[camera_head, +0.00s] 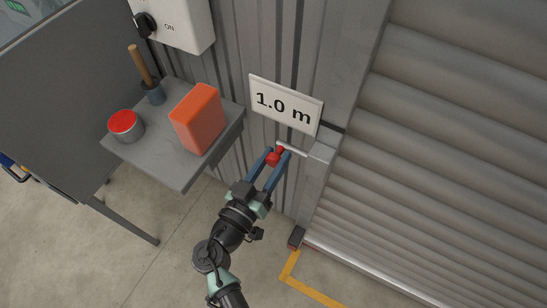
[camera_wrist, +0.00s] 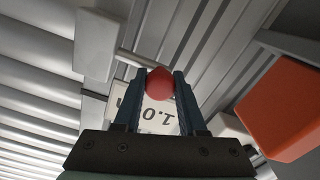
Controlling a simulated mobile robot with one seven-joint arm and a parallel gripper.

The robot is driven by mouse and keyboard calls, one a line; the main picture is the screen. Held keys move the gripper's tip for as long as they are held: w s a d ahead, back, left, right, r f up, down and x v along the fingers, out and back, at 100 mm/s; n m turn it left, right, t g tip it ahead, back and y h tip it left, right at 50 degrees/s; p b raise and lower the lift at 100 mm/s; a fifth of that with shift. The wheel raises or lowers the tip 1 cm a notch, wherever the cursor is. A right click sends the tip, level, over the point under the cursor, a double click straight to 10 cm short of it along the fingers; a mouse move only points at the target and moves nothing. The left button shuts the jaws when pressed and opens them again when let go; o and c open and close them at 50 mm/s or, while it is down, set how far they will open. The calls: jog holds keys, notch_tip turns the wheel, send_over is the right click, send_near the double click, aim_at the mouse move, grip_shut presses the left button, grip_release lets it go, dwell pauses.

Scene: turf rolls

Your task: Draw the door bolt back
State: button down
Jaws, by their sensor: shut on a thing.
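The door bolt is a light grey rod (camera_head: 291,149) with a red knob (camera_head: 275,156) at its left end. The rod's right end meets a grey housing (camera_head: 321,152) on the post beside the ribbed shutter door (camera_head: 450,150). My gripper (camera_head: 276,155) is shut on the red knob, one blue finger on each side. In the wrist view the red knob (camera_wrist: 160,83) sits between the fingertips, and the rod (camera_wrist: 133,58) runs from it to the pale housing (camera_wrist: 96,45). How far the rod reaches inside the housing is hidden.
A sign reading "1.0 m" (camera_head: 286,104) hangs just above the bolt. A grey table (camera_head: 180,167) at left holds an orange block (camera_head: 198,119), a red-topped tin (camera_head: 126,125) and a wooden-handled tool in a cup (camera_head: 154,93). A switch box (camera_head: 185,22) is above. Yellow tape (camera_head: 310,291) marks the floor.

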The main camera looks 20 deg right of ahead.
dwell(0.3)
jog(key=shift+w+a+f+b, duration=0.1)
jog(key=shift+w+a+b, duration=0.1)
jog(key=shift+b, duration=0.3)
jog(key=shift+w+a+r+b, duration=0.15)
jog(key=shift+w+a+b, duration=0.75)
jog(key=shift+b, duration=0.3)
jog(key=shift+w+a+r+b, duration=0.1)
jog(key=shift+w+a+b, duration=0.55)
jog(key=shift+w+b, duration=0.45)
jog(key=shift+s, duration=0.1)
jog(key=shift+c, duration=2.3)
grip_release()
jog(key=shift+f, duration=0.1)
